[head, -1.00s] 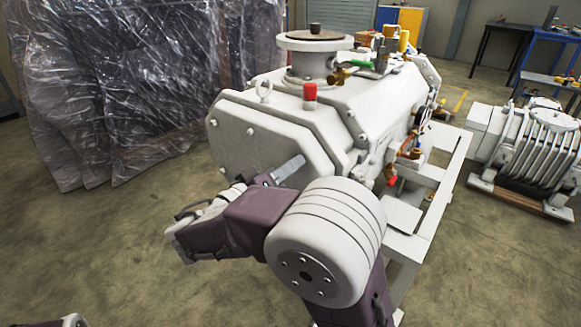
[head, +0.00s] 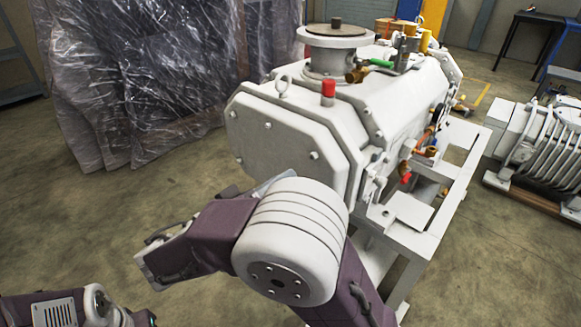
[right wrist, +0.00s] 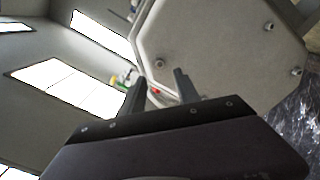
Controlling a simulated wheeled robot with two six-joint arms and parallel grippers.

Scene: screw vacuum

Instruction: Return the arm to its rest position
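My right arm (head: 292,240) crosses the lower middle of the head view, bent at its rounded white joint. My right gripper (head: 268,186) is partly hidden behind this joint, with grey finger parts showing in front of the pump's end face. The right wrist view shows its two dark fingers (right wrist: 160,78) apart, with nothing held between them. The white screw vacuum pump (head: 270,150) stands beyond the arm; its bolted end plate also shows in the right wrist view (right wrist: 225,50). Part of my left arm (head: 60,308) shows at the lower left; its gripper is out of view.
The pump sits on a pale metal frame (head: 425,240), close to my right arm. A red-capped fitting (head: 328,92) stands on the pump. Plastic-wrapped goods (head: 140,80) stand at the back left. A ribbed machine (head: 550,150) stands at the right. Open floor (head: 80,220) lies at the left.

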